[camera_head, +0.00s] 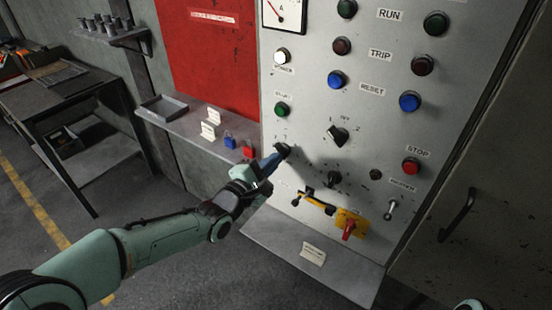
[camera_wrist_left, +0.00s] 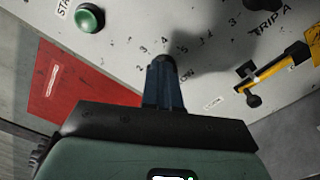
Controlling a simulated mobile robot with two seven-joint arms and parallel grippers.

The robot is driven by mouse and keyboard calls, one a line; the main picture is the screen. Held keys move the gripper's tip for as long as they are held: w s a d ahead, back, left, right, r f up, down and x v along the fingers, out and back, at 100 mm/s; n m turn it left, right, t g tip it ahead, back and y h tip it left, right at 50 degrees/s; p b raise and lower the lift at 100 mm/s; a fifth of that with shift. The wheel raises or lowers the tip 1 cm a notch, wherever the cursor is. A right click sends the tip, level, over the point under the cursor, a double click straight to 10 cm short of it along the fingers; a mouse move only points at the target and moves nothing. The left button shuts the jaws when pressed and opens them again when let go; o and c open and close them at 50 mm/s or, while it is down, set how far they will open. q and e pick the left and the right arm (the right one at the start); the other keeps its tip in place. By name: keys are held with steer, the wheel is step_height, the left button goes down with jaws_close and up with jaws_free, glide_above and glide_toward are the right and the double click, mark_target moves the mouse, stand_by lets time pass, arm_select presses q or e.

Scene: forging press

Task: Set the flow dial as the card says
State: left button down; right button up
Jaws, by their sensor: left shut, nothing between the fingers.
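A numbered dial with a dark knob (camera_head: 282,151) sits low on the left side of the grey control panel (camera_head: 305,120). In the left wrist view its knob (camera_wrist_left: 166,60) is largely covered by my fingers, with several numbers printed around it. My left gripper (camera_head: 272,161) is shut, its blue fingertips right at this knob; I cannot tell whether they touch it. A white card (camera_head: 313,254) lies on the ledge below the panel, its writing too small to read. My right gripper is not in view.
A yellow-and-black handle (camera_head: 317,203), a red switch on a yellow plate (camera_head: 348,226) and another black knob (camera_head: 334,178) are close by. A green button (camera_head: 282,109) is above the dial. Padlocks (camera_head: 230,142) and small cards stand on the left shelf (camera_head: 185,129).

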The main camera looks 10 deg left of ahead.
arm_select(q)
steer(key=v, duration=0.5)
steer(key=shift+s+r+p, duration=0.1)
steer(key=shift+p, duration=0.25)
steer(key=s+f+m+g+y, duration=0.1)
steer(key=s+f+m+g, duration=0.2)
steer(key=f, duration=1.3)
steer(key=s+f+m+g+y, duration=0.15)
steer(key=f+g, duration=0.35)
steer(key=f, duration=1)
steer(key=s+d+f+m+g, duration=0.2)
steer(key=s+f+m+g, duration=0.3)
steer(key=s+f, duration=0.5)
steer(key=s+d+f+m+g, duration=0.2)
steer(key=s+f+m+g, duration=0.3)
steer(key=s+f, duration=0.6)
steer(key=s+m, duration=0.1)
steer(key=s, duration=0.5)
steer(key=shift+s+f, duration=0.15)
steer(key=shift+f, duration=0.05)
steer(key=shift+m, duration=0.25)
